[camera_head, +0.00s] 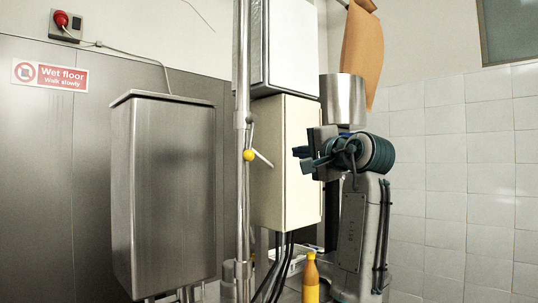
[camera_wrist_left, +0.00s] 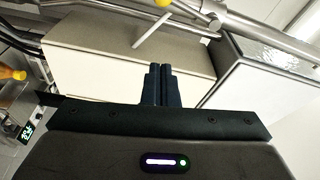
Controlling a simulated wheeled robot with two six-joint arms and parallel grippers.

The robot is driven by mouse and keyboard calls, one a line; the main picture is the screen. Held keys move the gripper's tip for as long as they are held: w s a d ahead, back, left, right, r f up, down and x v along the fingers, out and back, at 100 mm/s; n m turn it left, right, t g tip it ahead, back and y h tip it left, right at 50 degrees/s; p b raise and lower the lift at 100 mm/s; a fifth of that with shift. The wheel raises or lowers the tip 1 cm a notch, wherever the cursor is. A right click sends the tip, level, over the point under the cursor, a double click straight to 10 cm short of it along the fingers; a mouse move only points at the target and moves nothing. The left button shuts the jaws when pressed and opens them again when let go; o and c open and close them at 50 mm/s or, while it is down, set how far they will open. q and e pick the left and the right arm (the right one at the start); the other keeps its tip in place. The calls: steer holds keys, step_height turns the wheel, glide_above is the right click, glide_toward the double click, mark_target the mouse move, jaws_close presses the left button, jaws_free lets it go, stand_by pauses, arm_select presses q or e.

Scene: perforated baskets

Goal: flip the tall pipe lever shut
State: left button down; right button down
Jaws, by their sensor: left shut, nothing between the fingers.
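The tall metal pipe (camera_head: 242,200) stands upright in the head view, left of the cream cabinet. A pale lever (camera_head: 263,159) sticks out from it, sloping down to the right, beside a yellow knob (camera_head: 249,155). In the wrist view, the lever (camera_wrist_left: 153,30) and the pipe (camera_wrist_left: 245,27) are at the top, with the yellow knob (camera_wrist_left: 164,2) cut by the edge. My left gripper (camera_head: 302,158) is right of the lever and apart from it. Its fingers (camera_wrist_left: 161,70) are together and empty, pointing toward the lever. My right gripper is not in view.
The cream cabinet (camera_head: 284,200) stands behind the lever, with a white-fronted box (camera_head: 293,45) above. A steel box (camera_head: 165,190) is left of the pipe. An orange bottle (camera_head: 311,280) stands low, near black cables (camera_head: 275,265). Tiled wall is at right.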

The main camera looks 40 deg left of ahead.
mark_target(251, 139)
arm_select(q)
steer(key=shift+a, duration=0.1)
steer(key=a+p, duration=0.5)
steer(key=a, duration=0.6)
steer(key=shift+a+f, duration=0.15)
steer(key=shift+a, duration=0.15)
